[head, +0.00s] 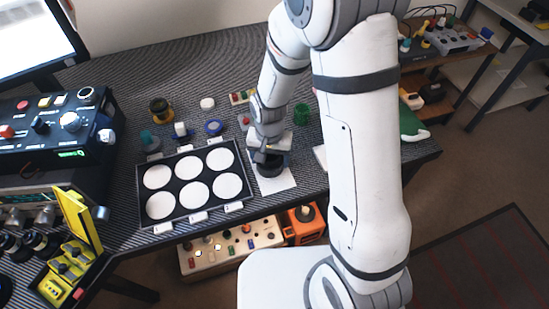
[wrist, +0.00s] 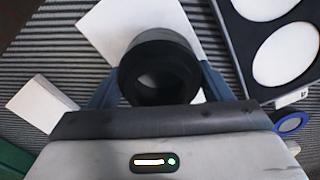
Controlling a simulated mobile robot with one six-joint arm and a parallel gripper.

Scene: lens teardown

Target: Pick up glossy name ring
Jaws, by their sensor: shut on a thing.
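A dark round lens (head: 271,169) stands on a white sheet (head: 284,184) to the right of the black tray. In the wrist view its near end is a black ring (wrist: 132,82) with an open centre, and a grey part (wrist: 157,38) shows behind it. My gripper (head: 268,155) is over the lens, with its blue-grey fingers on either side of the black ring, shut on it. I cannot tell whether the ring is separate from the lens body. No lettering can be read on it.
A black tray (head: 182,189) with several white round pads lies just left of the sheet. Small jars, a blue ring (head: 214,127) and a green cup (head: 301,114) stand behind. A white block (wrist: 42,104) lies left in the wrist view. The table's front edge is close.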

